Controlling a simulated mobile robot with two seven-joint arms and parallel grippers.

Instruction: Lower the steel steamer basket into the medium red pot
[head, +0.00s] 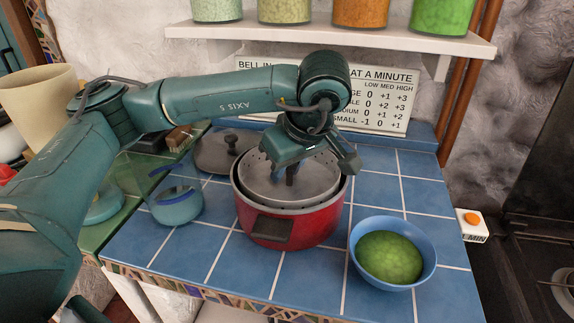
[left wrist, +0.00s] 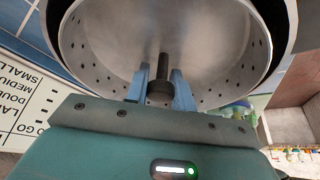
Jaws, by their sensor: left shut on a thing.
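The steel steamer basket (head: 258,186) is round and perforated, with a short dark post (left wrist: 162,68) at its centre. My left gripper (head: 291,176) points down into the basket, its blue fingers shut on that post. The basket sits inside the mouth of the medium red pot (head: 310,227), roughly level. Whether it rests on the pot's bottom is hidden. In the left wrist view the basket's inside (left wrist: 110,50) fills the upper middle, with a dark rim around it. My right gripper is not in view.
A blue bowl of green food (head: 421,273) stands right of the pot. A clear blue-banded jug (head: 176,207) stands left. A grey lid (head: 214,155) lies behind on the blue tiles. A shelf of jars (head: 330,38) and a sign (head: 385,105) are behind my arm.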

